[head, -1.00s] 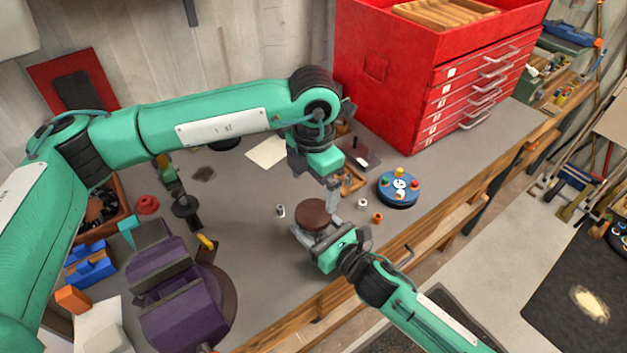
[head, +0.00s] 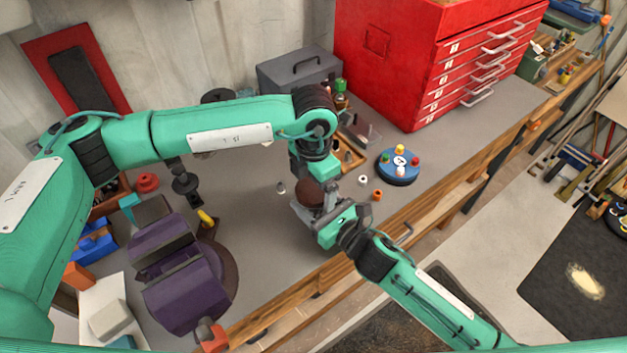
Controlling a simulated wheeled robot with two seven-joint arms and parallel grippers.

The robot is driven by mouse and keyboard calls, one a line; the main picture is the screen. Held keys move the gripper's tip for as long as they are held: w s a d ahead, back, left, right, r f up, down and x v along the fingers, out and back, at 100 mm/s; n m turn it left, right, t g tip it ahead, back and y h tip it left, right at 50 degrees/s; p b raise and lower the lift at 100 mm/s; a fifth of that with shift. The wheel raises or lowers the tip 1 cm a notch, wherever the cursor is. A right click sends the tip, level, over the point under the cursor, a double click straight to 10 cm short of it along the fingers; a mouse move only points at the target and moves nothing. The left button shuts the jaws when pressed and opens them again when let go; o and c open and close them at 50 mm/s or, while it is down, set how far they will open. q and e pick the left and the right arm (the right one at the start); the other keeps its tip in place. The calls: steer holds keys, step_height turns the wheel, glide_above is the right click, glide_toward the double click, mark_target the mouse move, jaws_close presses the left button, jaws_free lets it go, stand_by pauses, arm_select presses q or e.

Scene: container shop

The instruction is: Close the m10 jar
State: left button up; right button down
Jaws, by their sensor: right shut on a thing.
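A round brown-topped thing (head: 309,190), possibly the jar with its lid, sits near the middle of the bench. No m10 label is readable. My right gripper (head: 308,212) comes in from the lower right and is shut on it at its near side. My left gripper (head: 329,196) points down at the right edge of the brown top. Its fingers are small and partly hidden, so I cannot tell whether they are open or touch the top. The jar's body is mostly hidden by the grippers.
A blue round tray (head: 397,180) with coloured knobs stands right of the grippers. A small white ring (head: 363,180) and an orange piece (head: 377,195) lie between. A purple vise (head: 180,285) stands left; a red drawer cabinet (head: 400,60) stands behind.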

arm_select(q)
steer(key=c, duration=0.9)
steer(key=o, duration=1.2)
step_height(320, 180, up, 12)
arm_select(e)
steer(key=shift+c, duration=1.4)
jaws_free()
